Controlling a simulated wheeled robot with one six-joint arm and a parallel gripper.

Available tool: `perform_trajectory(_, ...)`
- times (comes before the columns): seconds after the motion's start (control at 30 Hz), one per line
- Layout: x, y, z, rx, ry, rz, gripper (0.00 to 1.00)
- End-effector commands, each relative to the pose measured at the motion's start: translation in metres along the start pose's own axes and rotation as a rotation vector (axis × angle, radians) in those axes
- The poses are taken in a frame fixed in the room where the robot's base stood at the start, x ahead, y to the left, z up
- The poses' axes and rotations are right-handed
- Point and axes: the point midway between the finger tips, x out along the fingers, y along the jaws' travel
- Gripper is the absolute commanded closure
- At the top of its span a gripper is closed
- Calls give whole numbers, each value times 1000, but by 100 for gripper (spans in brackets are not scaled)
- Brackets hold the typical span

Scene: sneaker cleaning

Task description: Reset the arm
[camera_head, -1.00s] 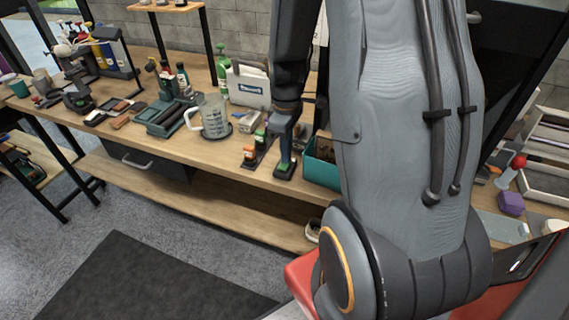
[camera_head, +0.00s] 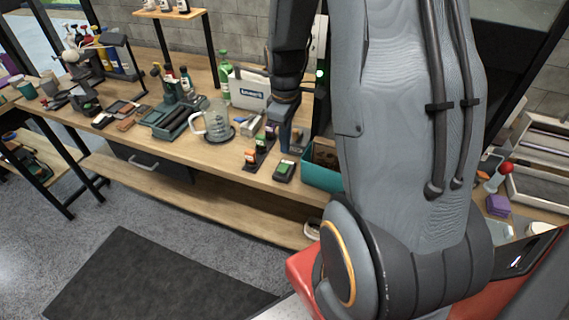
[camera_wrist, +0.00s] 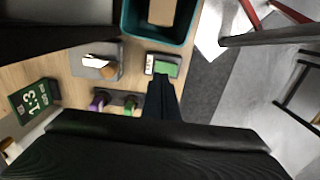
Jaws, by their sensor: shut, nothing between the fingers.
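My gripper (camera_head: 286,146) is shut and empty. In the head view it hangs over the front part of the long wooden workbench (camera_head: 225,160). A small black block with a green top (camera_head: 284,171) lies on the bench just below and apart from the fingertips. In the wrist view my shut fingers (camera_wrist: 158,80) point toward the same block (camera_wrist: 165,68), which lies in a dark tray with a white label. My upper arm covers the right middle of the head view and hides part of the bench.
A teal bin (camera_head: 320,176) stands close right of the gripper, and it shows in the wrist view (camera_wrist: 158,38). A dark mat (camera_head: 150,280) lies on the open floor.

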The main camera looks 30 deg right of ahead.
Motion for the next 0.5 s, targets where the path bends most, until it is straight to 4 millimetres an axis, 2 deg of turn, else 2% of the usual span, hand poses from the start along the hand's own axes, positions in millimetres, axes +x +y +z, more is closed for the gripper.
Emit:
perform_trajectory(0.2, -15, 0, 0, 0, 0, 0, 100)
perform_trajectory(0.5, -14, 0, 0, 0, 0, 0, 100)
